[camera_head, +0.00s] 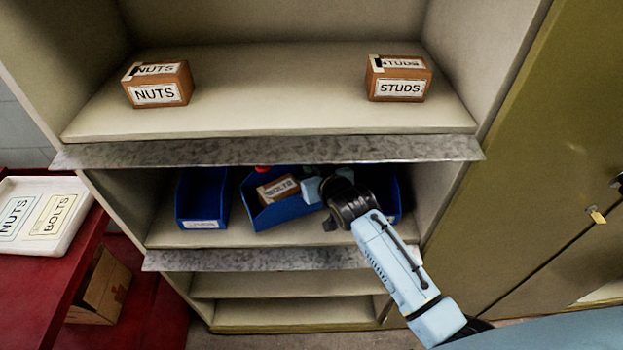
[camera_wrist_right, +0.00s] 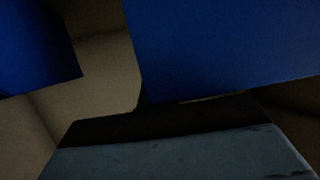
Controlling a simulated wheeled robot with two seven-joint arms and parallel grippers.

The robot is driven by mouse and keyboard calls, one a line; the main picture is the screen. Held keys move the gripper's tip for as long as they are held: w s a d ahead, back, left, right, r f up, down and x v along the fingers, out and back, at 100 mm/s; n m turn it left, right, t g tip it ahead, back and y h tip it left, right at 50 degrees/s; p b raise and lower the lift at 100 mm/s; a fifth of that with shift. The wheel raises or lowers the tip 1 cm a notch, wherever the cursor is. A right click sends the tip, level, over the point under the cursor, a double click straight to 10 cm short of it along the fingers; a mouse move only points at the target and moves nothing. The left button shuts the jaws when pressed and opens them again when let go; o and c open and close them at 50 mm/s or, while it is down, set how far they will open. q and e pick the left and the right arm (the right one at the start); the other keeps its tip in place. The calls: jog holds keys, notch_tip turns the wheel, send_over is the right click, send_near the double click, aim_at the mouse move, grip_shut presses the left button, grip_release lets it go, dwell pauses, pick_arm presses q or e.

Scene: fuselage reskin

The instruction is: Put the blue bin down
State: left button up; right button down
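The middle blue bin (camera_head: 285,213) is on the middle shelf, turned and tilted compared with the bin to its left. It holds a brown box labelled BOLTS (camera_head: 278,189) and a small red item (camera_head: 263,169). My right gripper (camera_head: 314,190) reaches in from the right and is at this bin's right side, seemingly shut on its wall; the fingertips are mostly hidden. In the right wrist view a large blue bin surface (camera_wrist_right: 225,45) fills the top, right against the gripper. Whether the bin's base touches the shelf is unclear. My left gripper is not in view.
Another blue bin (camera_head: 202,200) stands to the left, with a narrow gap. A third blue bin (camera_head: 394,196) is partly hidden behind my right arm. The metal strip of the upper shelf (camera_head: 265,152) overhangs closely. Boxes labelled NUTS (camera_head: 157,84) and STUDS (camera_head: 398,80) sit above.

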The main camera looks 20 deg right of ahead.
jog(key=shift+f, duration=1.2)
jog(key=shift+f, duration=0.1)
jog(key=c, duration=2)
grip_release()
jog(key=shift+f, duration=0.1)
jog(key=o, duration=0.4)
jog(key=shift+c, duration=0.2)
jog(key=shift+s+r, duration=0.2)
jog(key=p+v, duration=0.1)
jog(key=v, duration=1)
jog(key=shift+s+p, duration=0.3)
jog(key=shift+p, duration=0.05)
jog(key=shift+d+r, duration=0.1)
